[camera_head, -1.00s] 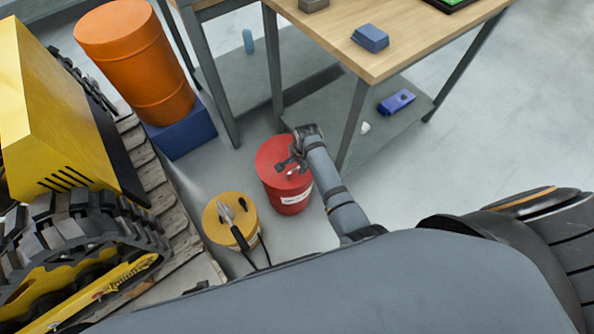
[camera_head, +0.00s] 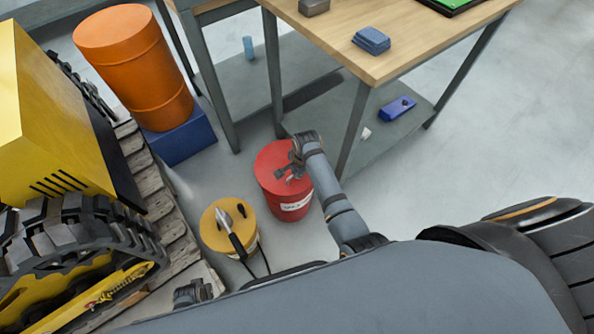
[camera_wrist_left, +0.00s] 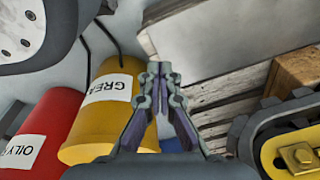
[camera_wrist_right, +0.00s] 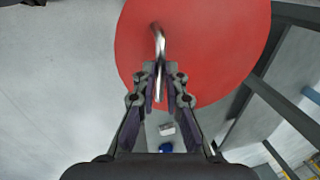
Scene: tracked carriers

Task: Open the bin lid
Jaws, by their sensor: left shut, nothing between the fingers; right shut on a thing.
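The red bin (camera_head: 292,207) stands on the floor beside the workbench, with a white label on its side. Its flat red lid (camera_head: 268,160) lies on top and looks closed. My right gripper (camera_head: 288,173) is over the lid. In the right wrist view my right gripper (camera_wrist_right: 160,85) is shut on the lid's metal handle (camera_wrist_right: 159,45). In the left wrist view my left gripper (camera_wrist_left: 160,70) is shut and empty, near the yellow grease drum (camera_wrist_left: 110,110). The red bin (camera_wrist_left: 38,135) is at the left there, its label partly cut off.
The tracked yellow machine (camera_head: 60,130) is further left. An orange barrel (camera_head: 140,70) on a blue base stands behind. The workbench (camera_head: 400,50) has a leg close to the bin.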

